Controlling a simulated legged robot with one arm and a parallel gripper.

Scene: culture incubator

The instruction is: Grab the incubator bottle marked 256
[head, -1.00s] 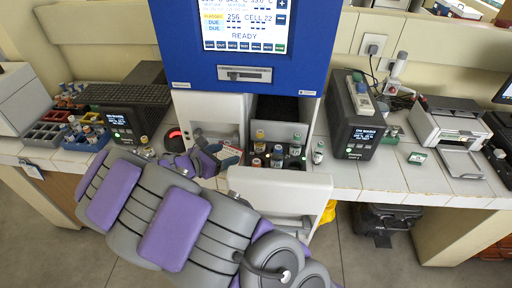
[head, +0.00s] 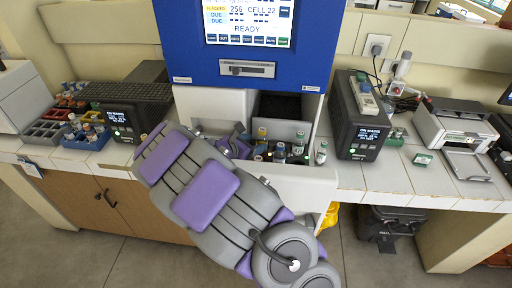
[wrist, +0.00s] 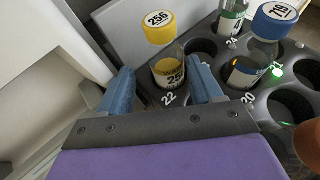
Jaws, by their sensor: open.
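The bottle marked 256 (wrist: 168,70) has a yellow cap and a yellow-and-dark label in the wrist view. It stands upright in the rack (wrist: 235,104) at the slot numbered 22. My gripper (wrist: 163,80) is open, with one blue finger to the left of this bottle and one to the right; I cannot tell whether either touches it. In the head view my gripper (head: 236,146) is at the left side of the bottle group, partly hidden by my arm. I cannot tell which yellow-capped bottle there is 256.
A blue-capped bottle marked 719 (wrist: 264,40) stands right of 256 in the rack, and a green-labelled bottle (wrist: 232,18) stands behind. Several slots are empty. The open drawer front (head: 305,185) and the blue incubator (head: 180,50) bound the rack in the head view.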

